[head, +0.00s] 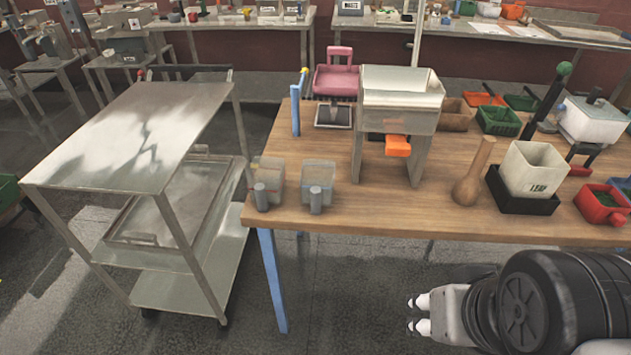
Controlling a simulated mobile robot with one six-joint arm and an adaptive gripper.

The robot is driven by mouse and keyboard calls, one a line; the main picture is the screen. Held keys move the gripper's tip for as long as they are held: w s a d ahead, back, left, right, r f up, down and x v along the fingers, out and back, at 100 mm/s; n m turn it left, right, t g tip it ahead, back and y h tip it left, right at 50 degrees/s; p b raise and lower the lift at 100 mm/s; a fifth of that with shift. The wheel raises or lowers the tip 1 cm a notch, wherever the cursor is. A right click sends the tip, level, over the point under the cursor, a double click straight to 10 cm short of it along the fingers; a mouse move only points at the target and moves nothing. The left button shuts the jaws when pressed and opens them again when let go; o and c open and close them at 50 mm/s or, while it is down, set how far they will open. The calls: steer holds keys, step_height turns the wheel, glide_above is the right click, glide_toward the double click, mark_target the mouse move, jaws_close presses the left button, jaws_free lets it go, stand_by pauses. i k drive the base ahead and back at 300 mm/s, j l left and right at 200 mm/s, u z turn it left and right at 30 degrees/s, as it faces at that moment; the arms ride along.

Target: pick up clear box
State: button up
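Two clear, see-through boxes stand side by side near the left front corner of the wooden table. The left clear box (270,172) and the right clear box (319,173) each have a grey cylinder-like handle at the front. My gripper (413,314) is at the lower right, in front of the table edge, pointing left. Its two white-tipped fingers are apart with nothing between them. It is well away from both boxes.
A powder filler with a metal hopper (398,96) and orange spout stands right of the boxes. A wooden pestle (472,178), white bin (534,170) and red container (600,206) are further right. A metal cart (130,140) stands left of the wooden table (400,213).

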mark_target(317, 176)
steer(key=j+z, duration=0.35)
steer(key=k+j+z, duration=0.15)
steer(key=z, duration=0.2)
steer(key=k+j+z, duration=0.15)
steer(key=j+z, duration=0.2)
